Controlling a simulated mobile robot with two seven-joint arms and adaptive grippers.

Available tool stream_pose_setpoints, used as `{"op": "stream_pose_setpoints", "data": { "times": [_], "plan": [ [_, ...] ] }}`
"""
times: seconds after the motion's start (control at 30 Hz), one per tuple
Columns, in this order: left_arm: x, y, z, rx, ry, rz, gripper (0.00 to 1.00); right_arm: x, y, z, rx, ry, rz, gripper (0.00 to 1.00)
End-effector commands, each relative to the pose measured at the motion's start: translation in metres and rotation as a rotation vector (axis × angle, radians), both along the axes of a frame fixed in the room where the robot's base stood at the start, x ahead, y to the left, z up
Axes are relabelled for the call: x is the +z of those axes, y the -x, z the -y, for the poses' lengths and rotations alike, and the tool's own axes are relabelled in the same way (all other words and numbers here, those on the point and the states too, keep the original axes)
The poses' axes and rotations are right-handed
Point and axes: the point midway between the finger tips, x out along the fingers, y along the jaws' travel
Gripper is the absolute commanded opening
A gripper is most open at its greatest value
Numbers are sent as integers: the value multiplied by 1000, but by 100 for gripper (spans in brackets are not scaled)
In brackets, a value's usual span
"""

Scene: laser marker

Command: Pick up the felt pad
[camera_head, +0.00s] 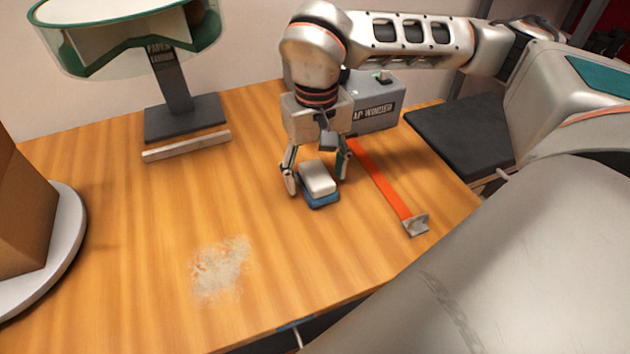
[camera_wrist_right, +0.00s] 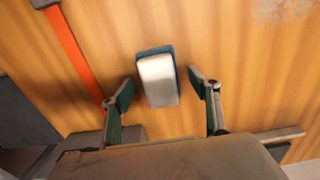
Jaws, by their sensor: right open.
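The felt pad (camera_head: 318,180) is a small block with a white top and a blue base, lying on the wooden table. In the right wrist view the felt pad (camera_wrist_right: 158,80) sits between and just beyond the two fingertips. My right gripper (camera_head: 317,176) points down over it, open, with one finger on each side. It also shows open in the right wrist view (camera_wrist_right: 160,90), with gaps between the pad and both fingers. My left gripper is not in view.
An orange strip (camera_head: 382,182) with a metal end runs just right of the pad. A grey winder box (camera_head: 375,103) stands behind the gripper. A wooden bar (camera_head: 187,146) lies before a dark-based stand (camera_head: 185,117). A pale dusty patch (camera_head: 220,270) marks the otherwise clear front table.

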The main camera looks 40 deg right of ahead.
Motion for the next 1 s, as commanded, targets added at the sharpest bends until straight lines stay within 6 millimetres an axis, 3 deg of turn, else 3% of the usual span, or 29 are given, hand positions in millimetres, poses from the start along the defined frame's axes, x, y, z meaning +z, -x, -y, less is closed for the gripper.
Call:
{"op": "stream_pose_setpoints", "data": {
  "times": [0.1, 0.37, 0.5, 0.53, 1.0],
  "plan": [
    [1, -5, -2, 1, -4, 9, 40, -11, 0, 0, 0, 0, -1, 61],
    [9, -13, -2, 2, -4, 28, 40, -12, 0, 0, 0, -1, 2, 61],
    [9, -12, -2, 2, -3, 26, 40, -12, 0, 0, 0, -1, 2, 25],
    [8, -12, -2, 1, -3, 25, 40, -12, 0, 0, 0, -1, 1, 19],
    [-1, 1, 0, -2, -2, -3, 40, -4, -1, 0, 0, 0, 3, 19]
  ]
}}
